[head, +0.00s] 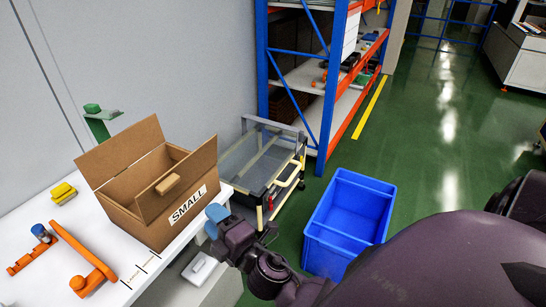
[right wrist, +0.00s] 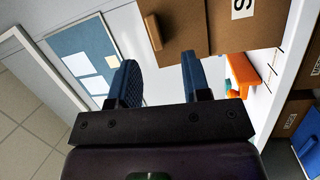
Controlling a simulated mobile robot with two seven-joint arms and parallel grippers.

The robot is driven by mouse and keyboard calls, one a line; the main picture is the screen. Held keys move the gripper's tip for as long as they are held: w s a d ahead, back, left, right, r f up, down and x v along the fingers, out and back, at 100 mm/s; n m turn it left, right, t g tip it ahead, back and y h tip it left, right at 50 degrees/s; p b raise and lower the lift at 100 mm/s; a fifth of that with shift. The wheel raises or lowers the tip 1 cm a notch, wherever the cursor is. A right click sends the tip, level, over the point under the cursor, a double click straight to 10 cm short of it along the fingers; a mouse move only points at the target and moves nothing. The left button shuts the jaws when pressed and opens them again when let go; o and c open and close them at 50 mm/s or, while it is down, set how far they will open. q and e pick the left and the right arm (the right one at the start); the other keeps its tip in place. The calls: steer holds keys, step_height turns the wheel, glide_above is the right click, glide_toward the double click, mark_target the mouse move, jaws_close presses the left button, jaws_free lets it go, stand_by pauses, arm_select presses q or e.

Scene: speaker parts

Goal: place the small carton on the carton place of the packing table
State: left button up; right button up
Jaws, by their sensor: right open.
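The small carton (head: 150,205) is a brown box with raised open flaps and a white "SMALL" label. It stands upright on the white packing table (head: 85,225), near its right edge. Short printed marks (head: 140,270) lie on the table just in front of it, with text too small to read surely. My right gripper (head: 217,213) is beside the carton's right front corner, apparently not holding it. In the right wrist view its two blue fingers (right wrist: 159,62) are spread and empty, with the carton (right wrist: 215,25) beyond them. My left gripper is not seen.
Orange tools (head: 85,262), a yellow block (head: 63,193) and a green post (head: 97,122) are on the table. A wheeled cart (head: 262,160) and a blue shelf rack (head: 325,100) stand behind. A blue crate (head: 347,220) is on the floor at right; green floor beyond is clear.

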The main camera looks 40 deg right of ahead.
steer(key=s+d+f+m+g+h, duration=0.1)
steer(key=s+d+f+m+g, duration=0.3)
steer(key=s+f+m, duration=0.3)
steer(key=s+d+f+m+g, duration=0.3)
steer(key=s+f+m, duration=0.4)
steer(key=f, duration=0.5)
steer(key=shift+s+d+f+m+g+h, duration=0.2)
steer(key=shift+d+m+g+h, duration=0.2)
steer(key=shift+d+m, duration=0.6)
